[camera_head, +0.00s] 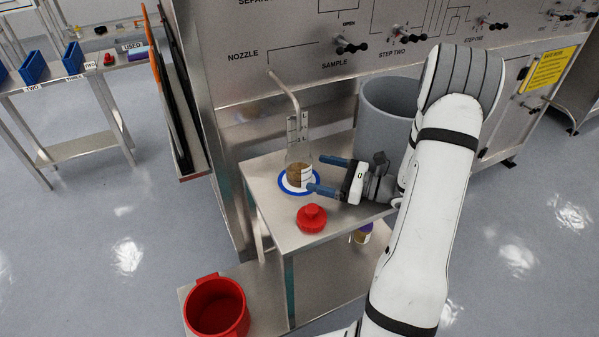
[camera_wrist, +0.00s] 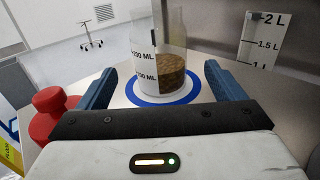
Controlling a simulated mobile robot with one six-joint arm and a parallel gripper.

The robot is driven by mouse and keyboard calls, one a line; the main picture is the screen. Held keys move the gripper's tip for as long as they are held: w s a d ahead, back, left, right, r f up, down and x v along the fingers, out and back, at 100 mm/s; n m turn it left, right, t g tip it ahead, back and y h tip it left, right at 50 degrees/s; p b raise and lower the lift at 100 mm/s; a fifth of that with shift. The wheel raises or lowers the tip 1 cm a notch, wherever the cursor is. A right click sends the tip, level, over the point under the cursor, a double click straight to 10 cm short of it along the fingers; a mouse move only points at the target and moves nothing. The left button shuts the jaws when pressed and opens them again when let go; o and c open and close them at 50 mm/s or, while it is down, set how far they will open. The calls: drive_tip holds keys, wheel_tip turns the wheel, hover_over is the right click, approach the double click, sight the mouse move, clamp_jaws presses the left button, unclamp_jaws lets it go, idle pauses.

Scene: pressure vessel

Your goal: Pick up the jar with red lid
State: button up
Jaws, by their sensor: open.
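A clear glass jar (camera_head: 299,172) with brown contents stands upright on a blue-ringed white disc (camera_head: 281,183) on the small metal table, with no red lid on it. In the wrist view, the jar (camera_wrist: 160,55) shows volume marks and stands ahead, between the fingers' lines; its top is cut off. A red lid-like piece with a knob (camera_head: 311,218) sits separately on the table, nearer the front; it also shows left of the left finger in the wrist view (camera_wrist: 50,112). My gripper (camera_head: 326,175) is open and empty, just right of the jar, fingers pointing at it.
A bent nozzle pipe (camera_head: 284,88) comes down above the jar. A grey bin (camera_head: 385,112) stands behind my gripper. A red bucket (camera_head: 216,306) and a purple-topped container (camera_head: 362,233) are lower down. The steel panel (camera_head: 225,75) closes off the back.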

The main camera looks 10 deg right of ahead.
sight(311, 169)
drive_tip(key=x, duration=0.6)
drive_tip(key=shift+w+a, duration=0.1)
drive_tip(key=c, duration=1.1)
drive_tip(key=shift+s+r, duration=0.25)
drive_tip(key=shift+r, duration=0.25)
wheel_tip(311, 169, up, 6)
drive_tip(key=p, duration=0.1)
drive_tip(key=s+d+b, duration=0.1)
drive_tip(key=s+b, duration=0.3)
drive_tip(key=s, duration=0.2)
drive_tip(key=s+d+b, duration=0.1)
drive_tip(key=s+b, duration=0.3)
drive_tip(key=s, duration=0.2)
drive_tip(key=s+d+b, duration=0.2)
drive_tip(key=s+b, duration=0.2)
drive_tip(key=s, duration=0.3)
drive_tip(key=shift+f+b, duration=0.1)
drive_tip(key=shift+b, duration=0.25)
